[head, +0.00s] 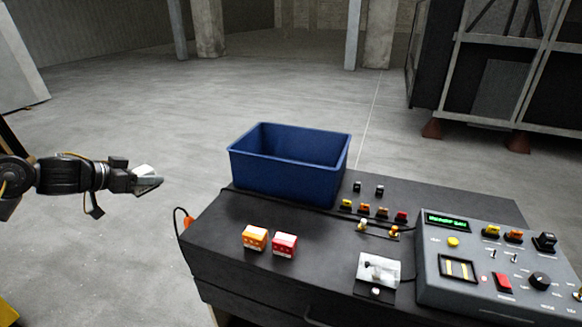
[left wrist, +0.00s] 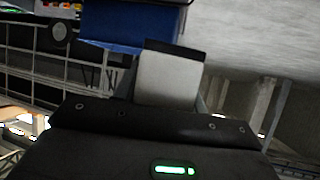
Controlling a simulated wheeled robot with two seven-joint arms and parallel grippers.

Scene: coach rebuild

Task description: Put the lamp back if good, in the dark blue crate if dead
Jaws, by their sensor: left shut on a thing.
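My left gripper (head: 150,183) is off to the left of the bench, over the open floor. The dark blue crate (head: 278,171) stands at the back left of the black bench, right of my gripper, and looks empty from what shows inside. My right gripper is not in view.
On the black bench (head: 215,240) are an orange box (head: 254,238), a red box (head: 285,244), a white-topped fixture (head: 379,269) and several small coloured lamps or plugs. A grey console (head: 470,265) with a green display and switches fills the right.

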